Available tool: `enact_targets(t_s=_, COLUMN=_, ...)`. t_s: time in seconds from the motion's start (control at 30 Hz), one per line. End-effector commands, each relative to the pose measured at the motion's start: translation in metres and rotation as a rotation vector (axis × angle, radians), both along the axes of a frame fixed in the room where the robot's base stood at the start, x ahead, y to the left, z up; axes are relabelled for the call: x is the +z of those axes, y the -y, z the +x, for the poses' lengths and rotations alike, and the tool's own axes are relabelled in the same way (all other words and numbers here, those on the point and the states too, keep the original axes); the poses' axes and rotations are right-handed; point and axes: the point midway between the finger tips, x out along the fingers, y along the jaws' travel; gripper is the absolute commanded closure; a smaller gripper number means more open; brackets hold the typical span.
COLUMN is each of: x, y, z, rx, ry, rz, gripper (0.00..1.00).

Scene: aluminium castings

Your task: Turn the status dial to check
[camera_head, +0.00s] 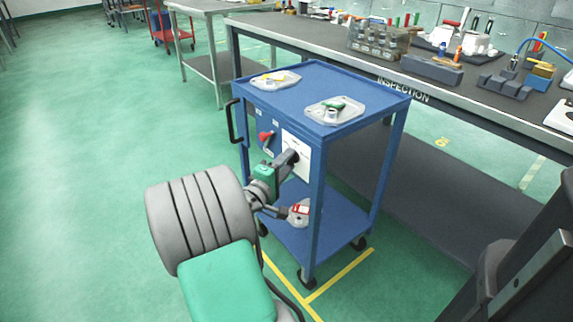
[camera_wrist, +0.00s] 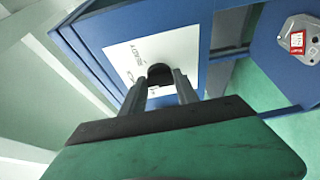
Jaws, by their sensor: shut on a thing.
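The status dial (camera_wrist: 160,73) is a dark round knob on a white plate (camera_wrist: 127,62) on the side of a blue cart. My gripper (camera_wrist: 168,86) is shut on the dial, with one finger on each side of it. The plate has printed words, partly hidden; "READY" can be read at an angle in the wrist view. Which word the dial points to cannot be told.
The blue cart (camera_head: 356,117) carries two trays of small parts on top. A red switch (camera_head: 265,136) sits left of the plate. The inspection bench (camera_head: 455,98) stands behind; the green floor at left is clear.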

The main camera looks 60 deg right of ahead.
Motion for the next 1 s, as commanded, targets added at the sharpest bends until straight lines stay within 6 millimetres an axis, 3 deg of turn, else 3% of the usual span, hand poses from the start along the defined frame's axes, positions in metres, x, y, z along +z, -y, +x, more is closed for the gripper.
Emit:
enact_targets(t_s=0.17, x=0.000, y=0.000, z=0.001, rx=0.001, ry=0.001, rz=0.000, gripper=1.00)
enact_targets(t_s=0.2, x=0.000, y=0.000, z=0.001, rx=0.001, ry=0.001, rz=0.000, gripper=0.61)
enact_targets(t_s=0.43, x=0.000, y=0.000, z=0.000, rx=0.000, ry=0.000, rz=0.001, gripper=0.42)
enact_targets(t_s=0.77, x=0.000, y=-0.007, z=0.002, rx=0.002, ry=0.000, rz=0.002, gripper=0.42)
enact_targets(t_s=1.0, x=0.002, y=-0.055, z=0.007, rx=0.007, ry=-0.003, rz=0.002, gripper=0.42)
